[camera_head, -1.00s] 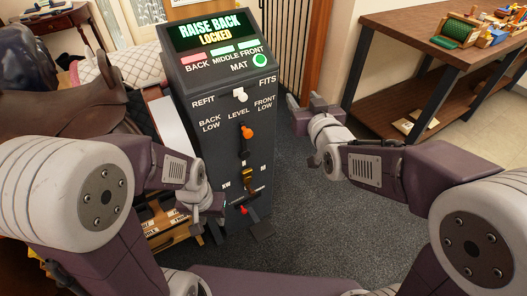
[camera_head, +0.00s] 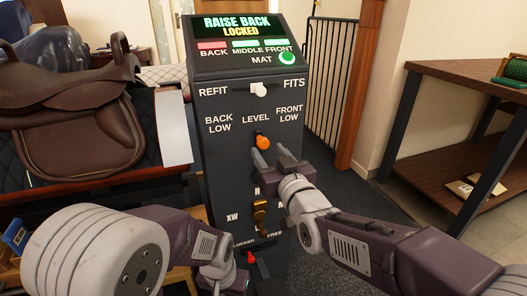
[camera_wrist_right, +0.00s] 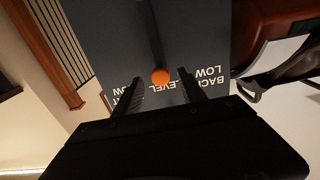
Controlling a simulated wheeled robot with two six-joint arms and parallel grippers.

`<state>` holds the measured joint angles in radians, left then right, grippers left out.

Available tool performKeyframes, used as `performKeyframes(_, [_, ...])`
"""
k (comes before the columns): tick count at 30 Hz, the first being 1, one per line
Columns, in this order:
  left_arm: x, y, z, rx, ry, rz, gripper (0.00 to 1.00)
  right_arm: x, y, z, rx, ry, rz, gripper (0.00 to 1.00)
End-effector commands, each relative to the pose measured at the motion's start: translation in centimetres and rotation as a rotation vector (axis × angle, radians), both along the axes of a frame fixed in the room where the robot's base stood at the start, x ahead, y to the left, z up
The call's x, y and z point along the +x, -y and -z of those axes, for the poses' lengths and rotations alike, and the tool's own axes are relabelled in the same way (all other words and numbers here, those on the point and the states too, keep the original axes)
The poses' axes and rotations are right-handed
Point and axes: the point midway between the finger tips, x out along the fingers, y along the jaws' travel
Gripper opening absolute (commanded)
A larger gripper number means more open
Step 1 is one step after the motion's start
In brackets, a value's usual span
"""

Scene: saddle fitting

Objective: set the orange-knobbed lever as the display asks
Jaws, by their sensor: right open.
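The dark console (camera_head: 225,165) stands upright in the middle, and its display (camera_head: 237,26) reads RAISE BACK LOCKED. The orange-knobbed lever (camera_head: 263,142) is on its front below the word LEVEL, between BACK LOW and FRONT LOW. My right gripper (camera_head: 270,154) is open, its fingertips just below the knob in the head view. In the right wrist view the orange knob (camera_wrist_right: 160,76) shows between and slightly beyond the two fingers (camera_wrist_right: 164,92); I see no grip on it. My left gripper (camera_head: 226,281) is low at the console's left, its fingers mostly unclear.
The console also has a white knob (camera_head: 259,90) at REFIT/FITS, a brass knob (camera_head: 259,208), and a red knob (camera_head: 251,257) by LOCKED/FREE. A brown saddle (camera_head: 75,115) is at left. A wooden bench (camera_head: 445,120) is at right.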

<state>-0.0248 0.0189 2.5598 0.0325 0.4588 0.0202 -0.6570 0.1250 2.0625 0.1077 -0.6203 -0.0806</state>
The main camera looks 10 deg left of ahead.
Motion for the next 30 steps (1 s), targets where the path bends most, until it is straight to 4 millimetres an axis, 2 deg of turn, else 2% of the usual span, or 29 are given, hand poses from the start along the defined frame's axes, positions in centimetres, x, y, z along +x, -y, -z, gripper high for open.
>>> performKeyframes(1, [0.0, 0.0, 0.7, 0.000, 0.000, 0.000, 0.36, 0.9, -0.6, 0.4, 0.001, 0.001, 0.001, 0.48])
performKeyframes(6, [0.0, 0.0, 1.3, 0.000, 0.000, 0.000, 0.36, 3.1, -2.1, 0.3, 0.000, 0.000, 0.000, 0.48])
performKeyframes(11, [0.0, 0.0, 1.5, 0.000, 0.000, 0.000, 0.36, 3.9, -2.6, 0.1, 0.000, 0.000, 0.000, 0.48])
performKeyframes(17, [0.0, 0.0, 1.4, 0.000, 0.000, 0.000, 0.36, 3.9, -2.6, 0.0, -0.001, -0.001, 0.000, 0.48])
performKeyframes(18, [0.0, 0.0, 1.4, 0.000, 0.000, 0.000, 0.36, 3.9, -2.6, 0.0, -0.001, -0.001, 0.000, 0.43])
performKeyframes(21, [0.0, 0.0, 1.4, 0.000, 0.000, 0.000, 0.36, 3.9, -2.6, 0.0, -0.001, -0.001, 0.000, 0.15])
performKeyframes(23, [0.0, 0.0, 1.4, 0.000, 0.000, 0.000, 0.36, 3.9, -2.6, 0.0, -0.001, -0.001, 0.000, 0.00])
performKeyframes(30, [0.0, 0.0, 1.4, 0.000, 0.000, 0.000, 0.36, 3.9, -2.6, 0.1, -0.001, -0.001, 0.000, 0.00])
